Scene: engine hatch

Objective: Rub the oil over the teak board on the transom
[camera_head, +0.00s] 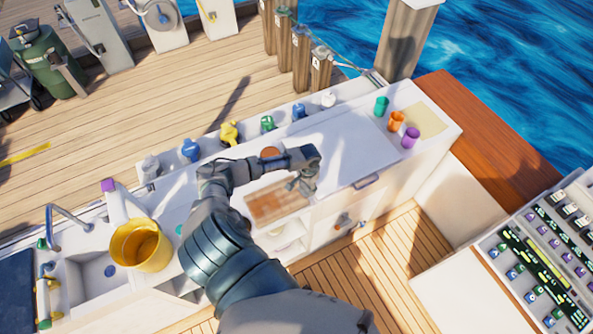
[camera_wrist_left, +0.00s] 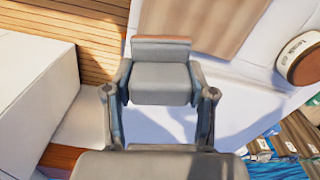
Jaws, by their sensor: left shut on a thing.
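The teak board (camera_head: 272,206) is a brown panel on the white transom counter; it also shows at the top of the left wrist view (camera_wrist_left: 215,24). My left gripper (camera_head: 297,184) is over the board's right end. In the left wrist view its two fingers are closed on the sides of a grey block with a brown strip (camera_wrist_left: 161,84), like an applicator pad. I cannot tell whether the pad touches the board. A round tin with a brown top (camera_head: 270,152) stands behind the board, partly hidden by my wrist. My right gripper is out of view.
Orange, green and purple cups (camera_head: 396,121) stand at the counter's right end. Several coloured bottles (camera_head: 229,132) line its back edge. A yellow bucket (camera_head: 141,246) sits near the sink at left. A switch panel (camera_head: 540,260) is at lower right. The counter right of my gripper is clear.

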